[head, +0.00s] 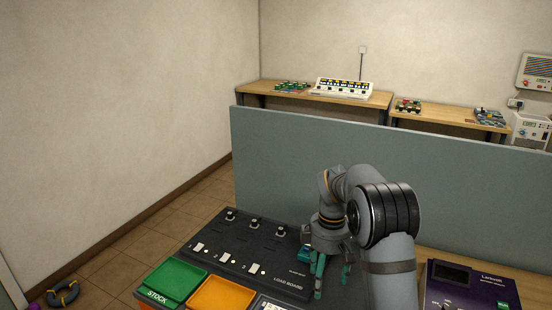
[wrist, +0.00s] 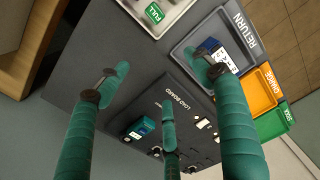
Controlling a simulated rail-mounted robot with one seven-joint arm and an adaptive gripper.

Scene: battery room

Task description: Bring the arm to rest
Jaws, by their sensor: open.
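My gripper (head: 330,272) has several teal fingers and hangs pointing down over the right end of the dark load board (head: 235,262) in the head view. In the wrist view my gripper (wrist: 163,88) has its fingers spread wide, with nothing between them. Below them in that view lies the load board (wrist: 176,108), with a teal-and-dark block (wrist: 138,129) on it. The fingers look apart from the board, though the exact height is hard to tell. My arm is bent, its elbow raised at the right of the board.
A green STOCK tray (head: 172,279) and an orange tray (head: 221,294) sit in front of the board. The grey RETURN tray (wrist: 238,60) holds a blue block (wrist: 211,48). A purple device (head: 470,289) stands right of my arm. A grey-blue partition (head: 300,150) rises behind.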

